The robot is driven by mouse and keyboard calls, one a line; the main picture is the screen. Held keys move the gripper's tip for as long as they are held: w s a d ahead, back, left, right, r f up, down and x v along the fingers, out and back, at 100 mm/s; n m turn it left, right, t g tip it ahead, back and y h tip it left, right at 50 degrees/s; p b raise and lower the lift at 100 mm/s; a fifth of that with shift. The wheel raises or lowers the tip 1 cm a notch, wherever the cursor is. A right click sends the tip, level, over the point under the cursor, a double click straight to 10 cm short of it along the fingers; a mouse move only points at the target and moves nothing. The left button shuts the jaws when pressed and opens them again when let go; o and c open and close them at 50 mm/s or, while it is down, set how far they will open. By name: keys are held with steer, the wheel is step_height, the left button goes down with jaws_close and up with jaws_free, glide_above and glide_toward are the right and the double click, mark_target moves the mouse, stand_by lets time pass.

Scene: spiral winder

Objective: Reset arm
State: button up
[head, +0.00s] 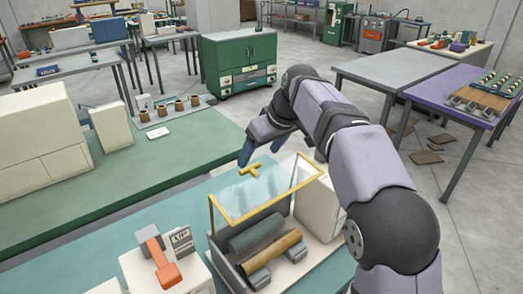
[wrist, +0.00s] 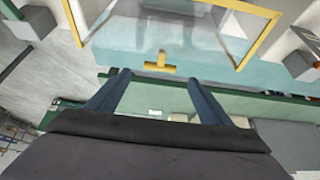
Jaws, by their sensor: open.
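My gripper (head: 262,150) is at the end of my purple-grey arm, in the air just beyond the raised glass lid of the winder. In the wrist view my gripper (wrist: 158,82) shows two blue fingers spread apart with nothing between them. The clear lid (head: 228,196) has a yellow frame and a yellow T-shaped handle (head: 250,171). The handle also shows in the wrist view (wrist: 160,66), just past the fingertips and apart from them. Below the lid, the winder (head: 223,262) holds a dark roll and a brown roll.
A white box (head: 318,208) stands right of the lid. A green bench with several brown cups (head: 180,106) lies beyond. A green cabinet (head: 239,62) stands on the floor behind.

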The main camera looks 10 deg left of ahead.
mark_target(275, 198)
steer(key=shift+s, duration=0.1)
steer(key=shift+s+d+r+p, duration=0.15)
steer(key=shift+s+d+p, duration=0.05)
steer(key=shift+p, duration=0.25)
steer(key=s+d+m+p, duration=0.1)
steer(key=s+p, duration=0.1)
steer(key=s+d+m+g+p, duration=0.1)
steer(key=s+p, duration=0.1)
steer(key=s+d+f+m+h+p, duration=0.1)
steer(key=s+d+m+p, duration=0.1)
steer(key=shift+s+d+g, duration=0.1)
steer(key=shift+s+g, duration=0.3)
steer(key=s+d+f+m+g+h+b, duration=0.2)
steer(key=s+d+f+m+b, duration=0.3)
steer(key=s+d+f, duration=1.4)
steer(key=s+f+h+b, duration=0.1)
steer(key=s+f+b, duration=0.1)
steer(key=s+f, duration=0.1)
steer(key=shift+s+f, duration=0.15)
steer(key=shift+s, duration=0.2)
steer(key=shift+a, duration=0.1)
